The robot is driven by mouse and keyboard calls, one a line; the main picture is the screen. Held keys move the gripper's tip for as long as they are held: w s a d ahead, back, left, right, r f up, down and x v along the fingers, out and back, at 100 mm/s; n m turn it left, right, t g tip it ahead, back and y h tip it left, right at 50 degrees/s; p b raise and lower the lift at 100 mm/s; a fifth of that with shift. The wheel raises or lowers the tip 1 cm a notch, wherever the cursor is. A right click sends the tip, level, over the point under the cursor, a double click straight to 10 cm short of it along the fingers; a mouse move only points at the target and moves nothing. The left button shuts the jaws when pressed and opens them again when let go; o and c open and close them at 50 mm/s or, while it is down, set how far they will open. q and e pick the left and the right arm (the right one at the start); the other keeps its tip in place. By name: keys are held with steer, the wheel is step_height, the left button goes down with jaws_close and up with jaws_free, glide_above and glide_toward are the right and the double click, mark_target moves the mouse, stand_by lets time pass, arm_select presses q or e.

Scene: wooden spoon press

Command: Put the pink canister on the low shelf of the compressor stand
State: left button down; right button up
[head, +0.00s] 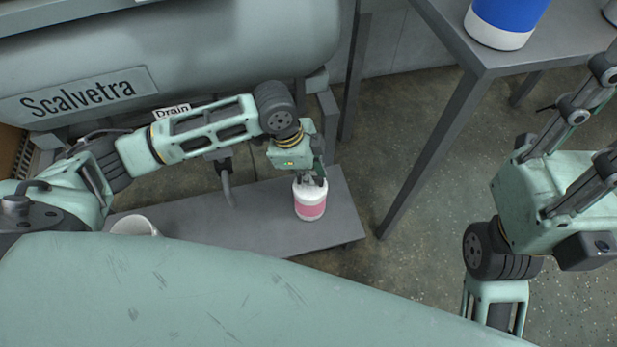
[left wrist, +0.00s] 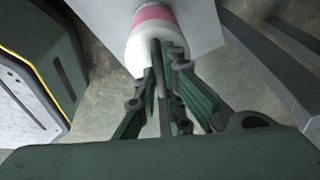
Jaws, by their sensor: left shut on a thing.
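The pink canister (head: 311,209), white with a pink band, is upright over the right end of the low shelf (head: 240,215) of the compressor stand. I cannot tell whether its base touches the shelf or hovers just above it. My left gripper (head: 312,180) is shut on the canister's white upper part from above. In the left wrist view the canister (left wrist: 153,14) is at the top, between the fingertips (left wrist: 168,62), with the shelf (left wrist: 205,22) behind it. My right gripper (head: 607,115) is at the right edge, empty, its fingers apart and partly cut off.
The compressor tank (head: 200,50) hangs above the shelf, with a drain pipe (head: 226,185) coming down behind. A white cup-like thing (head: 135,226) is at the shelf's left. A grey table (head: 560,50) at upper right bears a blue and white canister (head: 505,20).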

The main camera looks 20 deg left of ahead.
arm_select(q)
steer(key=shift+f, duration=0.15)
steer(key=c, duration=1.9)
jaws_free()
steer(key=shift+f, duration=0.2)
steer(key=shift+o, duration=0.2)
